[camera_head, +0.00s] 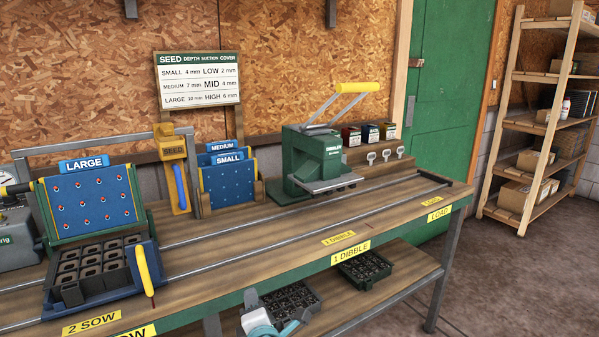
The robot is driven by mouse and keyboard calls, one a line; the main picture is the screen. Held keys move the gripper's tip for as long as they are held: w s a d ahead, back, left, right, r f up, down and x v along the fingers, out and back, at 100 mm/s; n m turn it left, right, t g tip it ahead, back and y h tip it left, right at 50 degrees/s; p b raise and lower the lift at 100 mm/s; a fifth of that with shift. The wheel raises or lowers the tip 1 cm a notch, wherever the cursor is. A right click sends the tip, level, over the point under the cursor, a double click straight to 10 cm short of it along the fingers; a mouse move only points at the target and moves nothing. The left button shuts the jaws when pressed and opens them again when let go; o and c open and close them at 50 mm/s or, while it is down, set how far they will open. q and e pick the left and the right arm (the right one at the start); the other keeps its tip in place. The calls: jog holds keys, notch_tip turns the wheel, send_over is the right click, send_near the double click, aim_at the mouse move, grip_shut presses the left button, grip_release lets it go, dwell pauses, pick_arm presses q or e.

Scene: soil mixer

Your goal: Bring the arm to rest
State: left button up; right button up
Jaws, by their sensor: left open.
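My left gripper (279,307) shows at the bottom edge, with its white and teal body partly cut off by the frame. Its grey fingers are apart and nothing shows between them. It is in front of the workbench (300,258), by the lower shelf, and overlaps a black cell tray (290,297) in the picture. I cannot tell whether it touches the tray. The rest of the left arm is out of frame. My right gripper is not in view.
On the bench stand a blue LARGE plate (90,205) above a seed tray (92,272), a yellow seed holder (173,145) and a green press (318,160) with a yellow handle. Rails run along the top. Wooden shelving (505,130) stands right; floor beside the bench is clear.

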pick_arm(q)
jog(key=s+a+f+m+g+h, duration=0.1)
jog(key=s+f+m+g+h, duration=0.1)
jog(key=f+m, duration=0.35)
jog(key=s+a+f+m+g+h, duration=0.1)
jog(key=s+f+m, duration=0.15)
jog(key=f, duration=0.65)
jog(key=s+f+m+g+h, duration=0.4)
jog(key=s+f+m+g, duration=0.5)
jog(key=s+f, duration=0.8)
jog(key=s+m+g+h, duration=0.1)
jog(key=s+m+g, duration=0.3)
jog(key=s, duration=0.9)
notch_tip(320, 180, up, 15)
jog(key=m+t+p, duration=0.1)
jog(key=p, duration=1.4)
jog(key=shift+s+a, duration=0.15)
jog(key=shift+s, duration=0.15)
